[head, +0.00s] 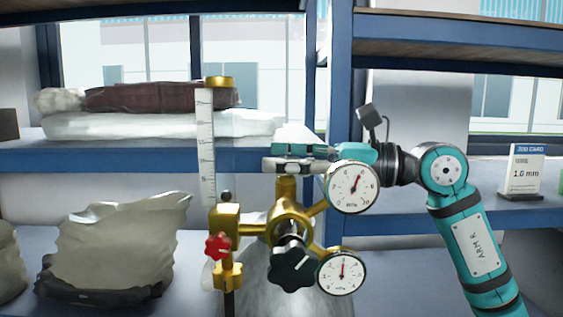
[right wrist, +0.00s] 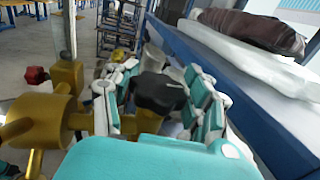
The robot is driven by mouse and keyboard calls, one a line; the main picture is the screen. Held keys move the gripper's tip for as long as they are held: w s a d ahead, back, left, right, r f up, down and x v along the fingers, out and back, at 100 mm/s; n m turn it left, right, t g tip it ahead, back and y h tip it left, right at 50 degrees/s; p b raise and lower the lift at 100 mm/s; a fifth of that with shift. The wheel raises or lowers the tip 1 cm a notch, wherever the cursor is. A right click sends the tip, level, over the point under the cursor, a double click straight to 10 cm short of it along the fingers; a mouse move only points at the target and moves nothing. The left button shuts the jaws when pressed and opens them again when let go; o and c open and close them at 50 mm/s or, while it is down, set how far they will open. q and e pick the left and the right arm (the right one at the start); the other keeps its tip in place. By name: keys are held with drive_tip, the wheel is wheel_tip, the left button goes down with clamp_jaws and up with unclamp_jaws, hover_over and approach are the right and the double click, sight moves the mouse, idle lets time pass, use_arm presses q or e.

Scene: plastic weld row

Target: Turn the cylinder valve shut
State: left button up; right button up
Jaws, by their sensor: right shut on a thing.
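The grey gas cylinder (head: 258,285) carries a brass valve body (head: 286,188) at its top, with a brass regulator in front. My right gripper (head: 296,158) reaches in from the right above the valve body. In the right wrist view its fingers (right wrist: 158,100) stand on both sides of a black lobed valve knob (right wrist: 158,90), shut on it. In the head view this knob is hidden behind the fingers. My left gripper is in neither view.
The regulator has an upper gauge (head: 352,187), a lower gauge (head: 341,272) and a black front knob (head: 290,266). A clear flow tube (head: 205,148) and red knob (head: 217,246) stand left. Shelves behind hold bags (head: 110,245) and a small sign (head: 524,170).

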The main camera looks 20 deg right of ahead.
drive_tip(key=shift+d, duration=0.1)
drive_tip(key=o, duration=1.2)
drive_tip(key=shift+s+d, duration=0.1)
drive_tip(key=shift+d, duration=0.1)
drive_tip(key=shift+a, duration=0.1)
drive_tip(key=v, duration=1.2)
drive_tip(key=shift+f, duration=0.1)
